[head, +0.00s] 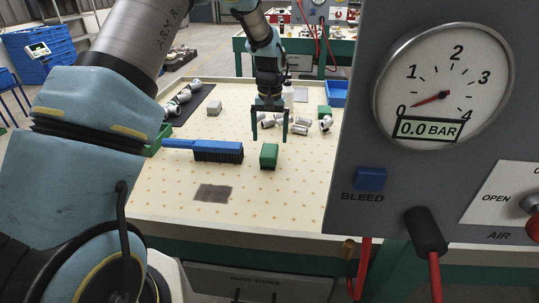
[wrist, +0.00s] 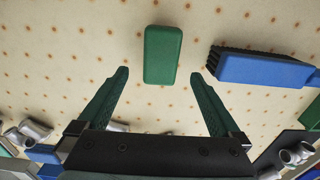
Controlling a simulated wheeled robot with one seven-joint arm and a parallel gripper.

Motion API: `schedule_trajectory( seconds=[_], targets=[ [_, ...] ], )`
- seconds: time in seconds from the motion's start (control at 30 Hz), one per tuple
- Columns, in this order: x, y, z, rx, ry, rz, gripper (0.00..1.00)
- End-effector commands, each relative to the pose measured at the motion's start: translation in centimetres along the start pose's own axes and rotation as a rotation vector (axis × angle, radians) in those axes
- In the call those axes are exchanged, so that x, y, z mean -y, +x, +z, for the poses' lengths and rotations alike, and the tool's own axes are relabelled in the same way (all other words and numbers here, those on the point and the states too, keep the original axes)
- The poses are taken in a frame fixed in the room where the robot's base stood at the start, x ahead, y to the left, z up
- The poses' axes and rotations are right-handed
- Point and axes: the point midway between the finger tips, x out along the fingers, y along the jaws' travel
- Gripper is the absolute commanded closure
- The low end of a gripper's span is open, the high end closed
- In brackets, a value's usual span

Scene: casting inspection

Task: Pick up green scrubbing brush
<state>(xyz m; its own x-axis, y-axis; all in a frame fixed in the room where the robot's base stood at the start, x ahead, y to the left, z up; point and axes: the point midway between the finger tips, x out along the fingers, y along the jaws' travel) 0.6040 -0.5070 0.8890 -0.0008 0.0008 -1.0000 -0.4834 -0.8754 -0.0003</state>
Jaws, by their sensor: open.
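The green scrubbing brush (head: 269,156) is a small green block on the pale dotted table, right of the blue-handled brush. In the wrist view the green brush (wrist: 163,54) lies ahead of the fingers, in line with the gap between them. Dark bristles show a little under it in the head view. My gripper (head: 269,139) is open and empty, above the table and apart from the green brush.
Metal pipe fittings (head: 303,128) lie behind. A brown pad (head: 213,193) lies in front. A gauge panel (head: 400,180) stands at the right.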

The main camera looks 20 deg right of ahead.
Motion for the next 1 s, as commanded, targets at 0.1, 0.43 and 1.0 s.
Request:
schedule_trajectory(
  seconds=[0.1, 0.43, 1.0],
  targets=[
    [0.0, 1.1, 0.1, 0.001, 0.0, 0.0, 0.0],
    [0.1, 4.6, 0.4, 0.003, -0.001, 0.0, 0.0],
    [0.1, 6.6, 0.3, -0.001, -0.001, 0.0, 0.0]
  ],
)
